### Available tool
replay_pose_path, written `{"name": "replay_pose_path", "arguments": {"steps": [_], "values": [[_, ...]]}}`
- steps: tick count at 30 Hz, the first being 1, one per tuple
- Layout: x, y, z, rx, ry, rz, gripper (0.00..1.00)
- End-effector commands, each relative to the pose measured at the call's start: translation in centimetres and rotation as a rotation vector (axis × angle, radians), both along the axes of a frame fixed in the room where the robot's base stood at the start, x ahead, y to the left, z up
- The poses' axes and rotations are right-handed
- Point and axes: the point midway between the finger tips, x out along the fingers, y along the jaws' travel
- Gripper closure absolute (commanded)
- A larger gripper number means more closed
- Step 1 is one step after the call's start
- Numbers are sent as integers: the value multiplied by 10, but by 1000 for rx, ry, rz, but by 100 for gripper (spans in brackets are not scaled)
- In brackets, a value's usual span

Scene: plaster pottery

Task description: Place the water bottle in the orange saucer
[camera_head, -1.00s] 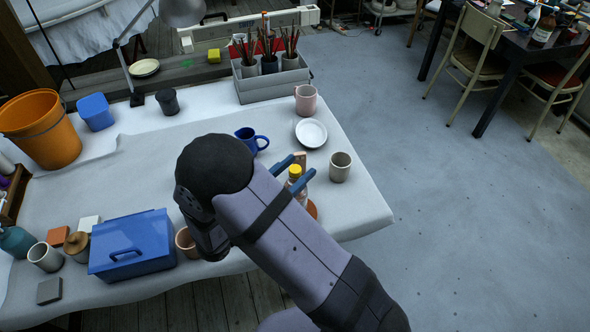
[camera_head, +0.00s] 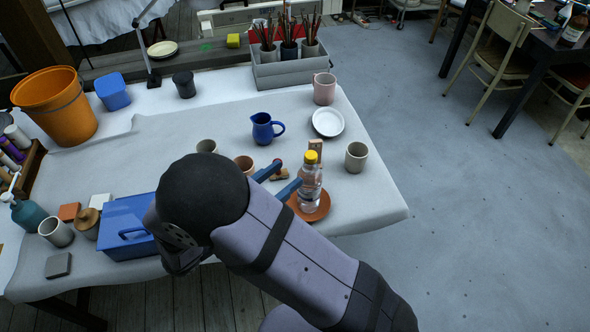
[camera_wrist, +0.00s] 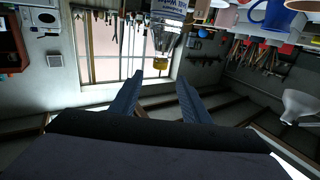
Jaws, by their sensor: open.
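The water bottle (camera_head: 311,184) is clear with a yellow cap and stands upright on the orange saucer (camera_head: 321,206) near the table's right front edge. My gripper (camera_head: 281,181) is open and empty, just left of the bottle, with its blue fingers pointing up and right in the head view. The near fingertip looks very close to the bottle; I cannot tell if they touch. In the wrist view the bottle (camera_wrist: 165,35) appears upside down beyond and above the open fingers (camera_wrist: 160,92). My arm hides part of the table in front.
A grey cup (camera_head: 356,157), a white dish (camera_head: 328,122), a pink mug (camera_head: 324,88) and a blue pitcher (camera_head: 264,128) stand around the bottle. A terracotta cup (camera_head: 244,164) and a blue toolbox (camera_head: 126,226) are to the left. The cloth left of the pitcher is clear.

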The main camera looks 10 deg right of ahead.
Motion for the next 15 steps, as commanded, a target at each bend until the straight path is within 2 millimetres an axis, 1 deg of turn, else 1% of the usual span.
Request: {"name": "replay_pose_path", "arguments": {"steps": [1, 6, 11, 13, 15], "values": [[-3, 6, -1, 0, -2, 3, 57], [-10, 17, 0, 1, -1, 2, 57], [-12, 20, 0, 0, 0, -1, 57], [-10, 19, 0, 6, 0, 4, 57], [-4, 19, -2, 25, 1, 19, 57]]}}
